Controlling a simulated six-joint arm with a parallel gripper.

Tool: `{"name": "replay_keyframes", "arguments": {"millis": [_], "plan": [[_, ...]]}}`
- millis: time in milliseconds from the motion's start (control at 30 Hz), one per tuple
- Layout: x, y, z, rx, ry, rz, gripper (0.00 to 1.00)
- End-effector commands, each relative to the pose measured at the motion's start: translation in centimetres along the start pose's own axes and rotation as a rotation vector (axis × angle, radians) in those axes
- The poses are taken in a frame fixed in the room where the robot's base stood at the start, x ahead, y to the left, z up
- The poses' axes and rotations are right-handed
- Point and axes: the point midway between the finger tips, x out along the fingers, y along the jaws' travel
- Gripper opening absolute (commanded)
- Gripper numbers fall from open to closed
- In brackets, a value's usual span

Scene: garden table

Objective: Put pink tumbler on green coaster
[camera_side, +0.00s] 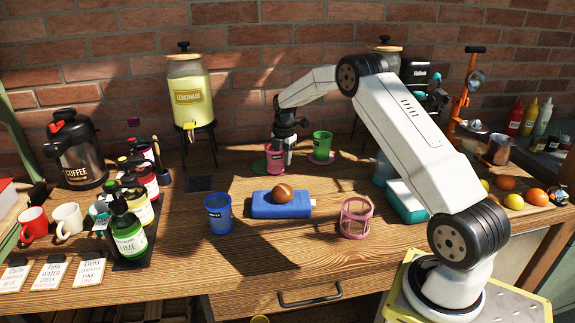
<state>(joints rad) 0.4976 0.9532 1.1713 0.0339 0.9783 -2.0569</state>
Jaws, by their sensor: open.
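The pink tumbler (275,158) stands upright toward the back of the table. The green coaster (258,167) shows at its left and under it. The tumbler seems to rest on the coaster, toward its right side. My gripper (285,153) is low, pointing down, right at the tumbler. The jaws are open. The tumbler hides part of the fingers, so I cannot tell whether they touch it.
A green tumbler (322,145) stands on a pink coaster (315,159) close on the right. The lemonade dispenser (190,88) is behind left.

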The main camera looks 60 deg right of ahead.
Motion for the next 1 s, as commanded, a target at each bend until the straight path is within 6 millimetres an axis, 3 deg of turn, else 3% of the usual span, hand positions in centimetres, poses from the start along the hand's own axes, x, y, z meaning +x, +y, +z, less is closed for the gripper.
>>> {"name": "replay_keyframes", "arguments": {"millis": [367,800,1000], "plan": [[-2.4,0.1,0.0,0.0,-0.001,0.002,0.41],[-9.3,0.0,0.0,0.0,-0.001,0.002,0.41],[-11.5,0.0,0.0,0.0,-0.001,0.001,0.41]]}}
